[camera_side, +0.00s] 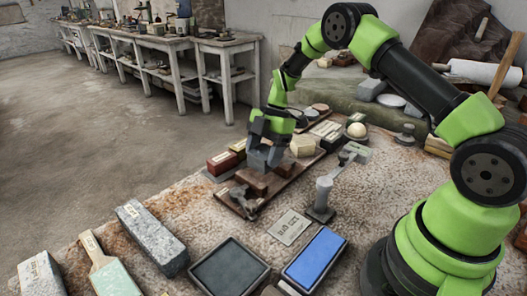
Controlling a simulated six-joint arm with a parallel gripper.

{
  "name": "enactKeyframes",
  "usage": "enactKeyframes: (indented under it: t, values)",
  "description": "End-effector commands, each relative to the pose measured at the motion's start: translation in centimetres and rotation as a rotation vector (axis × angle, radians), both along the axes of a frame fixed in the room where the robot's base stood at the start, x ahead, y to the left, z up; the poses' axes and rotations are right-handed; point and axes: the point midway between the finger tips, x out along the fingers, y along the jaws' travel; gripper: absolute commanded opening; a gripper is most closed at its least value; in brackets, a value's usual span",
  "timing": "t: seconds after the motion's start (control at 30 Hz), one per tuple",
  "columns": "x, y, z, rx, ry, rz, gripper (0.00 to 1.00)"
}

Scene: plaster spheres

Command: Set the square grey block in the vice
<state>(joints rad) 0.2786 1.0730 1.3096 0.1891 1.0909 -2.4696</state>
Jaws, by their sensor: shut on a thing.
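My gripper (267,147) points down near the middle of the work table and is shut on the square grey block (262,160). The block shows partly below the fingers, and its upper part is hidden by them. What looks like the vice, a reddish-brown piece with jaws (246,194), sits on a long brown board just below the block in the picture. The block is over or at the rear part of it. I cannot tell whether the block touches it.
A cream block (302,146) stands close to the right of my gripper, and a red block (222,163) to the left. A grey upright post (323,193) stands to the right. A blue tray (315,257) and a dark tray (230,270) lie in front.

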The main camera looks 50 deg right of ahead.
Motion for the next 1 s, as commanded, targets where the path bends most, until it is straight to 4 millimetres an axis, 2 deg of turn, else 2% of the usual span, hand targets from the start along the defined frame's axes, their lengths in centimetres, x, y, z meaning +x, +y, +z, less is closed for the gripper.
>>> enactKeyframes:
  t: [1.0]
  values:
    - [0.0, 0.0, -2.0, 0.0, 0.0, 0.0, 0.24]
